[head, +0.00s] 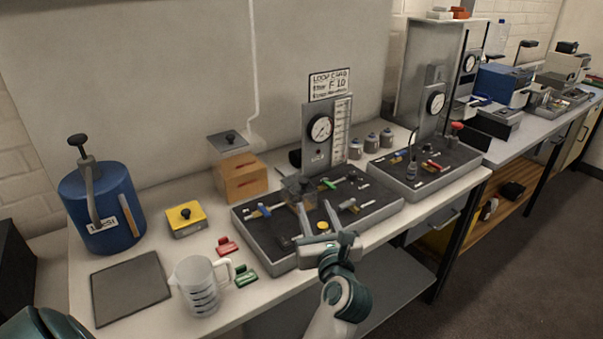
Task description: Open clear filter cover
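The clear filter cover (298,187) looks like a small see-through, greyish box. It sits on the dark panel (258,236) in the middle of the bench, left of the green-handled valve. It appears closed, but it is small and its hinge cannot be made out.
A gauge (320,128) stands on an upright plate behind the panel. A blue valve (264,210) and a green valve (333,182) flank the cover. A measuring jug (198,285), red clip (228,246) and green clip (245,276) lie left. A second panel (425,170) stands right.

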